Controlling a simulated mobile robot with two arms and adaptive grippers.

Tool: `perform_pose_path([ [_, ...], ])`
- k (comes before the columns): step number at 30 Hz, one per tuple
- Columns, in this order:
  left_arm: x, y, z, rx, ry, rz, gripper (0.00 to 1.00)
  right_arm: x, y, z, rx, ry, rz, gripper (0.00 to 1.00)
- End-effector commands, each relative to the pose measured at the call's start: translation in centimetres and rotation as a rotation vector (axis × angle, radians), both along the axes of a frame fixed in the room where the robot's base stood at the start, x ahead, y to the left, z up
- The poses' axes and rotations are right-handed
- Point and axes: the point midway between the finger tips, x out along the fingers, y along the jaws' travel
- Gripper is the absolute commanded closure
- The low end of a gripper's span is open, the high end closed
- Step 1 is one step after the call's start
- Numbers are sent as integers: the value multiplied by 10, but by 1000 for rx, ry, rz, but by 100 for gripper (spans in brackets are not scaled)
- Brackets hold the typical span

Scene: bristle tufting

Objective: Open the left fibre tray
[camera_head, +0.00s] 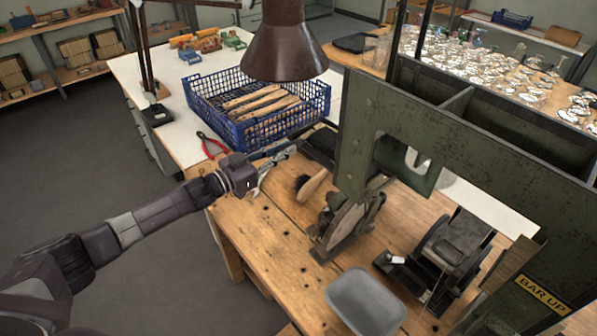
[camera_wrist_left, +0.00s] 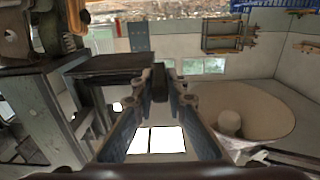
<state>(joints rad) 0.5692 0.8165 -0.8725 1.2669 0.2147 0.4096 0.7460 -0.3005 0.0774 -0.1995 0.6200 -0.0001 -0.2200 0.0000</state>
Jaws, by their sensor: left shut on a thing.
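The left fibre tray appears to be the dark, flat box (camera_head: 320,147) beside the green machine frame. It also shows in the left wrist view as a dark box (camera_wrist_left: 108,66). My left gripper (camera_head: 290,151) reaches in from the left to the tray's near side. In the wrist view my left gripper (camera_wrist_left: 160,82) has its fingertips closed together on a small dark part next to the tray, which looks like its handle. How far the tray is drawn out cannot be told. My right gripper is not in view.
A wooden-handled brush (camera_head: 312,184) lies just below the gripper on the bench (camera_head: 262,222). Red pliers (camera_head: 212,144) and a blue crate (camera_head: 257,130) of wooden handles are behind. A brown lamp shade (camera_head: 284,52) hangs above. A grey tray (camera_head: 366,300) sits in front.

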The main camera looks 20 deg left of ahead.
Motion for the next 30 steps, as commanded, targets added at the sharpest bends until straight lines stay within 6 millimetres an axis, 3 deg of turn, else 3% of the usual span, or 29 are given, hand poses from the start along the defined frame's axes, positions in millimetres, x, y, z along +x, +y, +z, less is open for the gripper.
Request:
perform_pose_path([
  [3,7,10,-1,1,-1,1,100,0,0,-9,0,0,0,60],
  [13,9,15,1,0,2,6,100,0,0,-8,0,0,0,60],
  [14,9,15,2,0,2,6,86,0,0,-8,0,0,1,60],
  [16,9,15,2,0,2,6,80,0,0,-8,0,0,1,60],
  [26,6,16,1,0,2,4,80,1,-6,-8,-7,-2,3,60],
  [30,-8,25,-1,3,4,4,80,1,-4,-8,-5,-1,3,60],
])
